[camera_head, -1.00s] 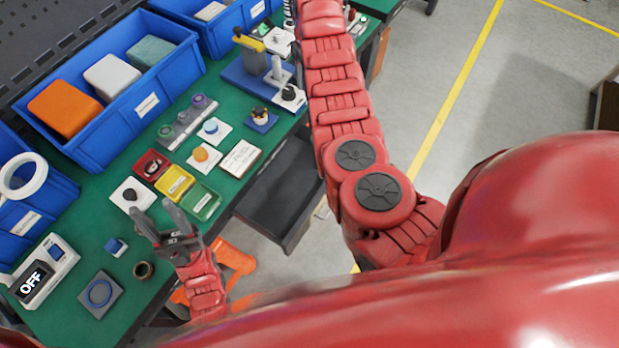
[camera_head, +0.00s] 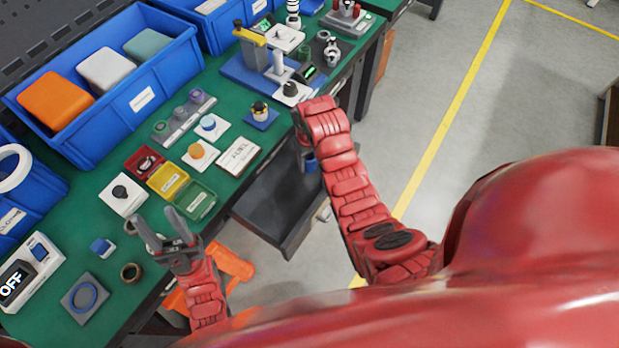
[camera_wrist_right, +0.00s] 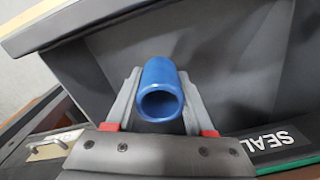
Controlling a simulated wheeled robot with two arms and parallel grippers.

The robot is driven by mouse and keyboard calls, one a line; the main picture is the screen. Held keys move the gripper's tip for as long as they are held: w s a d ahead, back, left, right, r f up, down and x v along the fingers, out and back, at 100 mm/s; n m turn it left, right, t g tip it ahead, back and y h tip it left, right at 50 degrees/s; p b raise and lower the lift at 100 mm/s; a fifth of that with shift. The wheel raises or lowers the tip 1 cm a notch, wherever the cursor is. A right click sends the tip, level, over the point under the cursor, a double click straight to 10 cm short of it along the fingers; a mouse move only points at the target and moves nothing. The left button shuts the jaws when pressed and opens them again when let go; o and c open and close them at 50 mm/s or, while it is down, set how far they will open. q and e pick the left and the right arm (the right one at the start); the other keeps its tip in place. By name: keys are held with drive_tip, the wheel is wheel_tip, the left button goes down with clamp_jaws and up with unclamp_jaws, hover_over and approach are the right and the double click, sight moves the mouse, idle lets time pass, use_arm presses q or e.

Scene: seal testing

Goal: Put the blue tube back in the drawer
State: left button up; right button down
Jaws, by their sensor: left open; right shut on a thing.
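The blue tube (camera_wrist_right: 161,92) is held between the fingers of my right gripper (camera_wrist_right: 160,100), its open end facing the wrist camera. In the head view the tube (camera_head: 311,166) shows as a small blue piece below my right gripper (camera_head: 304,155), over the far right part of the open drawer. The drawer (camera_head: 275,205) is grey, pulled out from under the bench, and its visible floor looks empty. Its grey inside (camera_wrist_right: 220,65) fills much of the right wrist view behind the tube. My left gripper (camera_head: 158,222) is open and empty above the bench's front edge.
The green bench top (camera_head: 225,100) carries small coloured trays (camera_head: 170,180), a press stand (camera_head: 265,65) and blue bins (camera_head: 110,100). A drawer edge with "SEAL" lettering (camera_wrist_right: 270,140) shows in the wrist view. Open floor lies to the right.

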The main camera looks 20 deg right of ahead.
wheel_tip(320, 180, down, 3)
drive_tip(key=shift+p, duration=0.75)
drive_tip(key=shift+f+p, duration=0.45)
drive_tip(key=shift+f, duration=1.9)
drive_tip(key=shift+f, duration=0.1)
drive_tip(key=shift+c, duration=1.4)
unclamp_jaws()
